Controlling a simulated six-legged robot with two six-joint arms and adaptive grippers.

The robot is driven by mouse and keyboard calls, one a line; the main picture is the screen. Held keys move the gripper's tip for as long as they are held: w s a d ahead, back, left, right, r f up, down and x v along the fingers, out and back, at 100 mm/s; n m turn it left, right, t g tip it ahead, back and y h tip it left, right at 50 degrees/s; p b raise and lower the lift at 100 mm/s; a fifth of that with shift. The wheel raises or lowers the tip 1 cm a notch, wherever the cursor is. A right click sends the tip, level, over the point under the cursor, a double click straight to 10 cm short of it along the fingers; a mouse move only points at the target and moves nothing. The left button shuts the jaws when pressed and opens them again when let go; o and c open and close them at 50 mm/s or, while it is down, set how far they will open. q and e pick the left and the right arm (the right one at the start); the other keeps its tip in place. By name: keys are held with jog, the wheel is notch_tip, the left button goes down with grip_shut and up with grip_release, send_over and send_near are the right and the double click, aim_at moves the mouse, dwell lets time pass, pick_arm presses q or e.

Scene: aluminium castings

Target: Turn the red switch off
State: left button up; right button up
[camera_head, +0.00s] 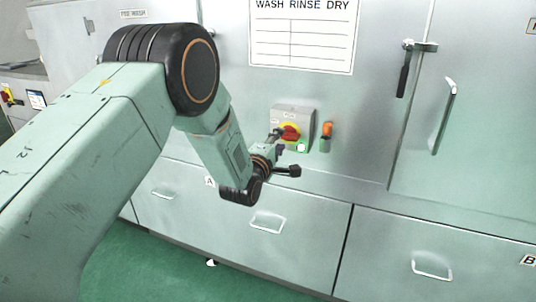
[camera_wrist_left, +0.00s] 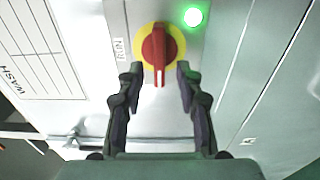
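The red switch (camera_head: 290,132) is a rotary handle on a yellow disc, on a grey box (camera_head: 306,117) fixed to the metal cabinet front. In the left wrist view the red handle (camera_wrist_left: 158,52) points down the picture, between the fingertips, with a "RUN" label beside it. A green lamp (camera_wrist_left: 193,17) is lit near it. My left gripper (camera_head: 284,152) is in front of the switch. In the left wrist view its two fingers (camera_wrist_left: 157,78) are open, one either side of the handle, with gaps visible. My right gripper is in neither view.
An orange-topped part (camera_head: 327,130) is mounted just right of the switch box. A "WASH RINSE DRY" chart (camera_head: 303,32) hangs above. Door handles (camera_head: 443,115) stick out at the right, and drawer handles (camera_head: 268,222) below. The green floor is clear.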

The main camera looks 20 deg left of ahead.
pick_arm(q)
jog(key=s, duration=0.9)
jog(key=shift+s, duration=0.2)
jog(key=shift+a, duration=0.15)
jog(key=s+f+m+g, duration=0.9)
jog(key=s+f+m, duration=0.55)
jog(key=f, duration=0.55)
jog(key=s+f+m+g, duration=0.1)
jog(key=s+f+g, duration=0.2)
jog(key=s, duration=0.7)
jog(key=s+f+m+g, duration=0.1)
jog(key=s+f+g, duration=0.2)
jog(key=s, duration=0.7)
jog(key=s+f+m+g, duration=0.1)
jog(key=s+f+g, duration=0.2)
jog(key=s, duration=0.6)
jog(key=shift+s+d+f+y, duration=0.3)
jog(key=shift+s+f, duration=0.05)
jog(key=shift+s, duration=0.05)
